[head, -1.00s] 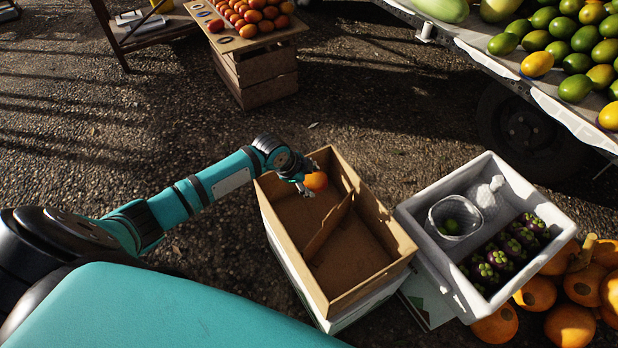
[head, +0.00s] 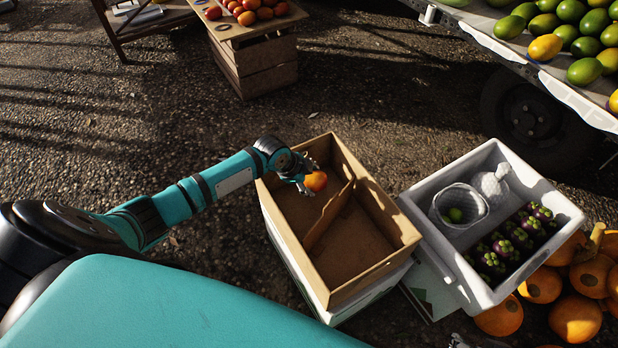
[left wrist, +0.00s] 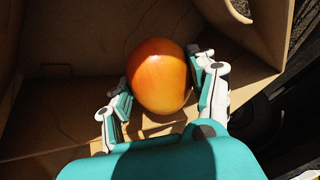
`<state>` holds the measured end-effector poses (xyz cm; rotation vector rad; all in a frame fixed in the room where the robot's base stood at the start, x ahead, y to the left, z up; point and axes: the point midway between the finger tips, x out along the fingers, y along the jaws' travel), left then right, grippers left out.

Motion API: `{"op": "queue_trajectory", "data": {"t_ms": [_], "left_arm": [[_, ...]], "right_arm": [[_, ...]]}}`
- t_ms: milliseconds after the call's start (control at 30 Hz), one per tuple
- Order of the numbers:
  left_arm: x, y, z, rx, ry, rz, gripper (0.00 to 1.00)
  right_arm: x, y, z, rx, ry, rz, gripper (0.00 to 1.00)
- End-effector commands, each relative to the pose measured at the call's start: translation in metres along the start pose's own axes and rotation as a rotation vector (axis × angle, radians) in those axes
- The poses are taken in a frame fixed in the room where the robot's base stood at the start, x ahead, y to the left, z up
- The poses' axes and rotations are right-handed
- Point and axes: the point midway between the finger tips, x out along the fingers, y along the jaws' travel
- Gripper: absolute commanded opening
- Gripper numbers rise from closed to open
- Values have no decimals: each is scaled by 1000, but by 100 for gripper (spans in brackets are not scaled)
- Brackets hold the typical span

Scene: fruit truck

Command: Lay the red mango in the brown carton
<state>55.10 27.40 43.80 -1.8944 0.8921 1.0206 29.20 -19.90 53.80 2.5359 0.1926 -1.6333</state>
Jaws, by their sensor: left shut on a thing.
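The red mango (head: 317,181), orange-red and round, is in the grasp of my left gripper (head: 309,182). It also shows in the left wrist view (left wrist: 160,76), between the two fingers (left wrist: 162,88). The brown carton (head: 382,262) is open at the top and has a slanting divider (head: 329,218) inside. The mango is over the carton's far left compartment, close to the divider's far end. Cardboard walls surround it in the wrist view. I cannot tell whether it touches the carton floor.
The carton stands on a white box (head: 345,312). The ground left of the carton is clear.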

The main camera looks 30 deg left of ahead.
Motion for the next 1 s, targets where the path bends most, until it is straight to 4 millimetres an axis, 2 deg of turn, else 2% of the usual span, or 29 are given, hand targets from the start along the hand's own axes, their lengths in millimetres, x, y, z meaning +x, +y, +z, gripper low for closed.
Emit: {"op": "queue_trajectory", "data": {"t_ms": [433, 1000], "left_arm": [[17, 5, 6, 0, 1, -2, 42], [32, 11, 13, 1, 1, -1, 42]], "right_arm": [[8, -6, -43, -6, 211, -11, 33], [0, -14, -101, -12, 494, -27, 33]]}}
